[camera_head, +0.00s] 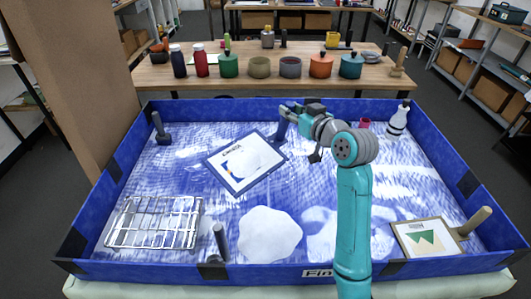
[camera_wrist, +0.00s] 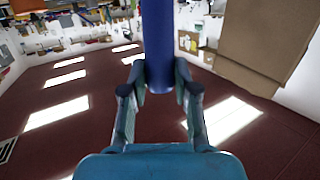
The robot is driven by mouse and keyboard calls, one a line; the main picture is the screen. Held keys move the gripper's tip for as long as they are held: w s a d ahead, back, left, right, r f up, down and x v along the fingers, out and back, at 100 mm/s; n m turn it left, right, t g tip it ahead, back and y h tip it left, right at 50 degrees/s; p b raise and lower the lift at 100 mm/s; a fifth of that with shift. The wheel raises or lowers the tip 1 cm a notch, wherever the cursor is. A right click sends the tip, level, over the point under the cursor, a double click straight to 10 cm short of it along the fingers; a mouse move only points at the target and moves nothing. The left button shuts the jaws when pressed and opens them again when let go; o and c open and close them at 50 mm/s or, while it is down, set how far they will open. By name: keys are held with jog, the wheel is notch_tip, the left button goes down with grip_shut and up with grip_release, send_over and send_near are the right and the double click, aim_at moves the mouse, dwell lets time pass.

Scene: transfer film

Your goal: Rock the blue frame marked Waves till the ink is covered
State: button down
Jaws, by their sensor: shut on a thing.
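The blue frame (camera_head: 213,169) lies at an angle in the middle of the blue tray, with small lettering too fine to read for certain. A blue handle (camera_head: 279,128) rises at the frame's upper right corner. My gripper (camera_head: 284,111) is at the top of this handle and shut on it. In the wrist view the handle (camera_wrist: 158,45) stands between the fingers of my gripper (camera_wrist: 158,84). The frame's panel is out of the wrist view.
The blue-walled tray (camera_head: 92,192) has a blue-and-white floor. A wire rack (camera_head: 155,222) is at left, a white patch (camera_head: 270,234) in front, a tan frame (camera_head: 425,238) at front right. A white bottle (camera_head: 397,122) and a red cup (camera_head: 365,123) stand at back right.

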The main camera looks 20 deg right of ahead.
jog(key=shift+r, duration=0.1)
jog(key=g, duration=0.2)
jog(key=shift+r+n+g+h, duration=0.1)
jog(key=shift+n+g+h, duration=0.2)
jog(key=shift+f+g+h, duration=0.2)
jog(key=shift+g+h, duration=0.1)
jog(key=shift+g, duration=0.8)
jog(key=shift+f+t, duration=0.1)
jog(key=shift+t, duration=0.9)
jog(key=shift+t+y, duration=0.6)
jog(key=shift+t, duration=0.8)
jog(key=shift+r, duration=0.2)
